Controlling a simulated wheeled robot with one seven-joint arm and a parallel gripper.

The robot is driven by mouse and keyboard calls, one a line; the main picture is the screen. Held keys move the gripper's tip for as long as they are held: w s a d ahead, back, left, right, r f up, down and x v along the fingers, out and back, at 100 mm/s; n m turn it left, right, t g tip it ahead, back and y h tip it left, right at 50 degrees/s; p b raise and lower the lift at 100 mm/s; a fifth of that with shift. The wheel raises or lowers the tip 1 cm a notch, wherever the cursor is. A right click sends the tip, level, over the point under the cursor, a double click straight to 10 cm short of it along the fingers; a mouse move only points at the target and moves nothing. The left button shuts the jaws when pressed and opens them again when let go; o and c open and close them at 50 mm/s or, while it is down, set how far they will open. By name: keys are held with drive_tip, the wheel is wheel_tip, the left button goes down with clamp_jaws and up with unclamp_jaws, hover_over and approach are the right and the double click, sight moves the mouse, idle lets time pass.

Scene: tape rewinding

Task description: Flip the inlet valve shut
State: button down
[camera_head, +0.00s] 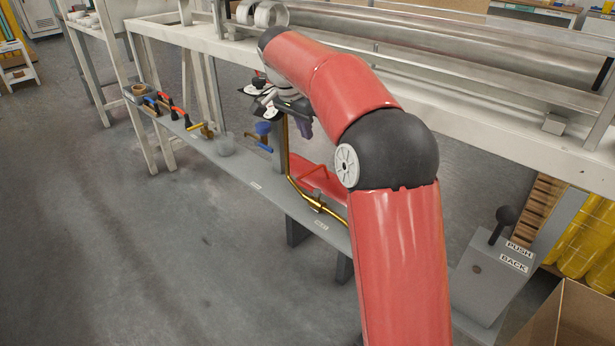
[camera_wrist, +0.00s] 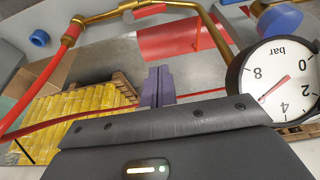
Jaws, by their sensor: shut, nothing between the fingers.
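No label in view marks which part is the inlet valve. In the head view, a small yellow-handled valve (camera_head: 196,127) sits on the grey ledge and a blue-handled fitting (camera_head: 262,130) stands to its right. A brass pipe (camera_head: 287,165) runs down and along the ledge. My gripper (camera_head: 303,127) is above the ledge beside this pipe, partly hidden by my arm. In the wrist view, its purple fingers (camera_wrist: 158,85) are together and empty. The brass pipe (camera_wrist: 150,6) passes beyond them, and a round pressure gauge (camera_wrist: 282,80) is close on the right.
In the wrist view, a red hose (camera_wrist: 62,55) curves along the left and a blue knob (camera_wrist: 280,20) is at upper right. In the head view, a white frame with metal rollers (camera_head: 430,40) stands behind, and a grey lever box (camera_head: 490,275) is at right.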

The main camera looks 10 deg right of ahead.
sight(308, 187)
drive_tip(key=x, duration=1.5)
drive_tip(key=shift+b, duration=0.3)
drive_tip(key=shift+s+a+r, duration=0.2)
drive_tip(key=shift+s+a, duration=0.55)
drive_tip(key=shift+a, duration=0.35)
drive_tip(key=shift+s+a, duration=0.4)
drive_tip(key=shift+a, duration=0.15)
